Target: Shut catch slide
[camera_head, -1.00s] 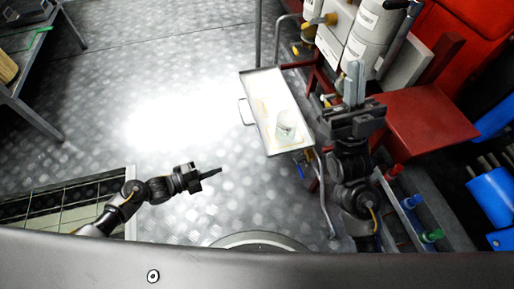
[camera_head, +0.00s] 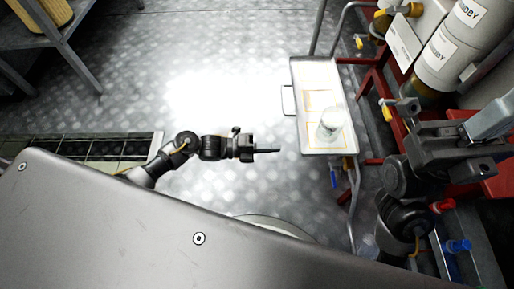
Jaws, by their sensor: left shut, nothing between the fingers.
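A pale tray (camera_head: 342,97) with a raised rim and a handle on its left side, which looks like the catch slide, sticks out from the red frame in the head view. A clear, pale-topped jar (camera_head: 328,126) stands on its near right part, beside yellow outlines. My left gripper (camera_head: 279,150) is shut and empty, left of the tray's near end and apart from it in the picture. My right gripper (camera_head: 496,112) is at the right edge with a light grey piece at its jaws. I cannot tell whether that piece is held.
Red pipework and frame (camera_head: 388,85) with yellow-handled valves stand right of the tray. White cylinders (camera_head: 450,45) marked STANDBY are behind. A bent grey pipe (camera_head: 352,205) runs below the tray. The metal floor (camera_head: 200,60) left of the tray is clear. A shelf (camera_head: 75,45) stands top left.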

